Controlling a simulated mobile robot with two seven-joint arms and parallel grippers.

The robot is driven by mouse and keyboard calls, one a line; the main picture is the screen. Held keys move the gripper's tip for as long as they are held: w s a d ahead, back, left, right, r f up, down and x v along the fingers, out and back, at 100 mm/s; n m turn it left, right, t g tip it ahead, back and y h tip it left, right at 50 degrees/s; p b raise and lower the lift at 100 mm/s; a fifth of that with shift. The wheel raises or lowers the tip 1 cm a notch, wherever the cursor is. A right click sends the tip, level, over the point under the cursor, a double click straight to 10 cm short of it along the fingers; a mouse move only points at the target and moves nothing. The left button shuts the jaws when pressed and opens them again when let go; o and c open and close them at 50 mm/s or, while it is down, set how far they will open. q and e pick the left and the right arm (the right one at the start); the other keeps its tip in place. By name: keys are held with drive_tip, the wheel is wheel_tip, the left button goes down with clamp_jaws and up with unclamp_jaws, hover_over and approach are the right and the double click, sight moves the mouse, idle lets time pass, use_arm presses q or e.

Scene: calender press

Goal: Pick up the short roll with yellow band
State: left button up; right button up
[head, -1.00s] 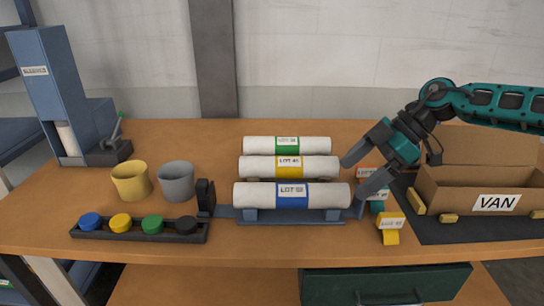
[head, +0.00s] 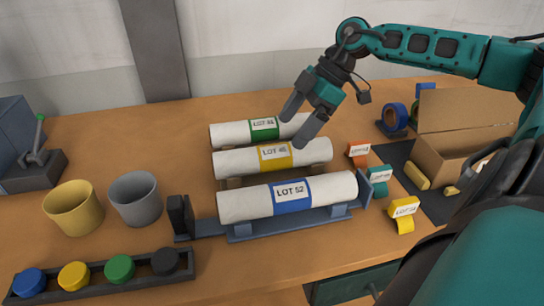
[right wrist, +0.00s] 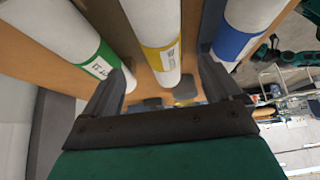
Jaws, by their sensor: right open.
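The white roll with the yellow band (head: 275,157) lies in the middle of three parallel rolls on the table. Its label appears to read LOT 45. My right gripper (head: 293,130) is open and empty just above its right half, fingers pointing down. In the right wrist view the yellow-banded roll (right wrist: 154,28) runs between the two spread fingers (right wrist: 162,72); I see no contact. The green-banded roll (head: 235,133) lies behind it, partly covered by a finger. The blue-banded roll (head: 245,203) lies in front in a blue cradle. My left gripper is not in view.
Orange (head: 358,153), teal (head: 380,181) and yellow (head: 404,212) tags stand right of the rolls. An open cardboard box (head: 450,135) is beyond them. A yellow cup (head: 73,208), a grey cup (head: 135,197) and a tray of coloured discs (head: 98,283) stand left.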

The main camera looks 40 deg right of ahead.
sight(280, 146)
drive_tip(key=shift+x, duration=4.45)
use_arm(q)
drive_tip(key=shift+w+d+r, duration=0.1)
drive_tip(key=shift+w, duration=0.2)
use_arm(e)
drive_tip(key=shift+s, duration=0.1)
drive_tip(key=c, duration=1.2)
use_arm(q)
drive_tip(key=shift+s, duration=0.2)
use_arm(e)
drive_tip(key=shift+r, duration=0.1)
use_arm(q)
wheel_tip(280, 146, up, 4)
drive_tip(key=p, duration=0.3)
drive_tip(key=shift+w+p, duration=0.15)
drive_tip(key=shift+p, duration=0.25)
use_arm(e)
wheel_tip(280, 146, up, 20)
drive_tip(key=shift+f, duration=0.1)
